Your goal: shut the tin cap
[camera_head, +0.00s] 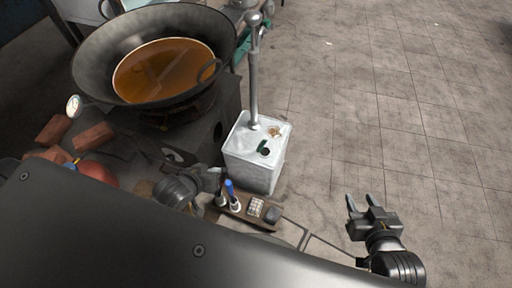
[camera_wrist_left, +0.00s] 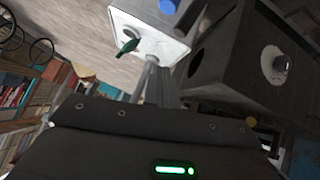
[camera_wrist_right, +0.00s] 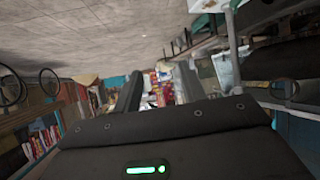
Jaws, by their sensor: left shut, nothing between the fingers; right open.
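The white tin (camera_head: 252,172) stands upright at the middle of the head view. A small green cap (camera_head: 263,145) is on its top, beside a dark round opening; it looks tilted up. The left wrist view shows the tin (camera_wrist_left: 178,44) and the green cap (camera_wrist_left: 129,46), sticking out from its face. My left gripper (camera_head: 216,178) is shut and empty, just left of the tin and below the level of its top; I cannot tell whether it touches. My right gripper (camera_head: 363,202) is open and empty, to the right of the tin over the floor.
A metal pipe (camera_head: 254,85) rises from the tin's top. A large wok (camera_head: 88,72) of brown liquid sits on a dark stove (camera_head: 212,130) at left. Floor at right is clear.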

